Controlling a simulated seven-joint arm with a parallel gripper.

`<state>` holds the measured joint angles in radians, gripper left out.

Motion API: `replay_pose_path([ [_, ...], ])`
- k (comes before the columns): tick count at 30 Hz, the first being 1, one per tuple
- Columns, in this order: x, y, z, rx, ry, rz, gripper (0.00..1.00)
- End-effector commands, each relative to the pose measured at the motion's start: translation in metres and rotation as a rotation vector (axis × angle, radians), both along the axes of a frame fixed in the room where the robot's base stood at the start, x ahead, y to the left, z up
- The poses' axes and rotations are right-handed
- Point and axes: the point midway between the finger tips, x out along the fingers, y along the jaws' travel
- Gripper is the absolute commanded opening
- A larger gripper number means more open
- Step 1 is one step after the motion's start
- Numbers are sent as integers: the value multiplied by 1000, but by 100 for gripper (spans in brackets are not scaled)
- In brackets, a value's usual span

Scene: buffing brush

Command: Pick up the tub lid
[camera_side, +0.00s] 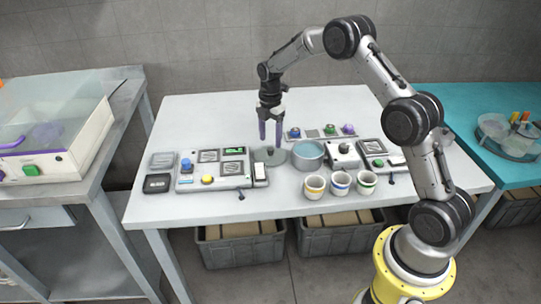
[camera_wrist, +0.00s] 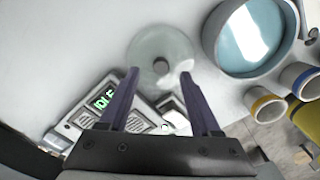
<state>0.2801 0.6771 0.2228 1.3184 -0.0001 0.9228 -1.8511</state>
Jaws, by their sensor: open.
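The tub lid (camera_wrist: 158,40) is a pale, round, translucent disc with a small dark knob at its centre. It lies flat on the white table, and in the side view (camera_side: 273,158) it is partly hidden by my fingers. The open tub (camera_side: 308,154), round with a pale blue inside, stands just right of the lid; it also shows in the wrist view (camera_wrist: 250,38). My gripper (camera_side: 270,144) points down above the lid, open and empty. In the wrist view its purple fingertips (camera_wrist: 160,73) appear on either side of the knob. The exact height gap is unclear.
A control panel (camera_side: 213,169) with a lit display is close on the left. Three striped cups (camera_side: 340,183) stand to the front right. A second panel (camera_side: 373,154) is at the right, and small coloured buttons (camera_side: 329,130) sit behind. The table's back left is clear.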

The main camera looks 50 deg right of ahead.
Motion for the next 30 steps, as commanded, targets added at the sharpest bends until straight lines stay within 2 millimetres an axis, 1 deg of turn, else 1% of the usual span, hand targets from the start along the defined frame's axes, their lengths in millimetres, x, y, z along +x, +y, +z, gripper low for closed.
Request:
replay_pose_path([
  [1, -2, 1, -10, 1, 4, 0, 64],
  [3, -2, 1, -20, 1, 4, 0, 64],
  [6, -2, 1, -30, 1, 3, 0, 64],
  [9, -2, 1, -36, 0, 1, 0, 64],
  [15, -1, 1, -36, 0, 1, 0, 64],
  [16, -1, 1, -36, 0, 1, 0, 63],
  [20, -1, 1, -36, 0, 0, 0, 39],
  [21, -1, 1, -35, 0, 0, 0, 32],
  [23, -1, 1, -35, 0, 0, 0, 21],
  [24, -1, 1, -35, 0, 0, 0, 14],
  [26, -1, 1, -35, 0, 0, 0, 3],
  [27, -1, 1, -35, 0, 0, 0, 0],
  [30, -1, 1, -35, 0, 0, 0, 0],
])
